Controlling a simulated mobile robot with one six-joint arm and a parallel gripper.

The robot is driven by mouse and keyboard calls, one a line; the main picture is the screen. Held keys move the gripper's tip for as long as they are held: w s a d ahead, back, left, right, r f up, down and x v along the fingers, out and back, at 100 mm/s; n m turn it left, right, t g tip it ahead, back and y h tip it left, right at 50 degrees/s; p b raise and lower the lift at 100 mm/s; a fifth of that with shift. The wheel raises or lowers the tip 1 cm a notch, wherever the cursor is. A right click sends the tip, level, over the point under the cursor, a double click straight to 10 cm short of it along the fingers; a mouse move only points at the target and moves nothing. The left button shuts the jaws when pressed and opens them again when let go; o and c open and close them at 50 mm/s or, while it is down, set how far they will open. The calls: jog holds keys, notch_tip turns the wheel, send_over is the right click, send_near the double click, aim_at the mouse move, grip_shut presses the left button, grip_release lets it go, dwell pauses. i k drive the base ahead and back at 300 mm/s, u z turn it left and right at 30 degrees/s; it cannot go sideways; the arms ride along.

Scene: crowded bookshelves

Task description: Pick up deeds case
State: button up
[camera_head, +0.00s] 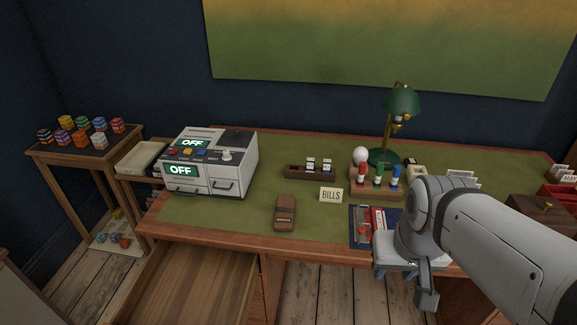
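A small upright-looking brown case (285,213) lies on the green desk top near the front edge, left of centre. It has a small label band whose lettering is too small to read for sure; it looks like the deeds case. My gripper (408,276) is at the front edge of the desk, well to the right of the brown case and apart from it. It points down, and my arm comes in from the right. My wrist hides much of the gripper, so its opening does not show clearly. I see nothing held in it.
A grey machine (208,163) reading OFF stands left. A BILLS card (331,195), a dark rack (310,171), a stamp stand (377,185) and a green lamp (401,103) stand behind. A blue tray (357,239) is beside my gripper. An open drawer (195,285) juts out front left.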

aim_at(284, 215)
jog(key=i, duration=1)
jog(key=u, duration=0.05)
